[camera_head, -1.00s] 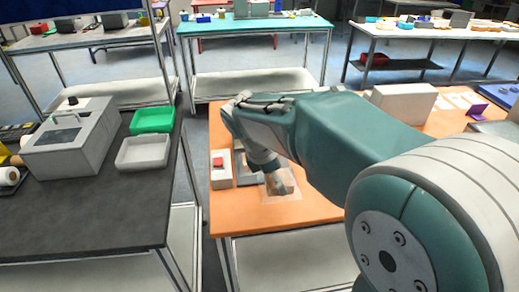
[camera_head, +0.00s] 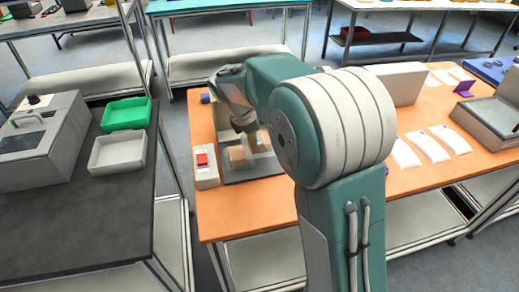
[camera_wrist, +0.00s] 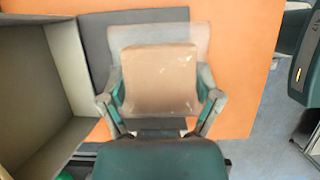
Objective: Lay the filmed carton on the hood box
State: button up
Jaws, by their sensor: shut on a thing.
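The filmed carton (camera_wrist: 160,78) is a tan block with clear film spreading past its edges in the wrist view. My gripper (camera_wrist: 160,100) is shut on it, one finger at each side. In the head view the carton (camera_head: 240,157) is held over a dark grey plate (camera_head: 258,174) on the orange table. A grey open-sided box (camera_wrist: 28,95), apparently the hood box, stands left of the carton in the wrist view. The carton is apart from its walls. In the head view my arm hides much of this area.
A white control box with a red button (camera_head: 202,159) stands left of the plate on the orange table (camera_head: 225,220). A pale box (camera_head: 397,82) and white sheets (camera_head: 430,147) lie to the right. A dark bench at left holds green (camera_head: 126,113) and white (camera_head: 117,153) trays.

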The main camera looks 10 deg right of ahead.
send_over(263, 155)
jog(key=f, duration=0.5)
jog(key=shift+s+a, duration=0.1)
jog(key=shift+a, duration=0.3)
jog(key=shift+f, duration=1.5)
jog(key=o, duration=1)
jog(key=shift+f, duration=0.1)
jog(key=shift+o, duration=0.2)
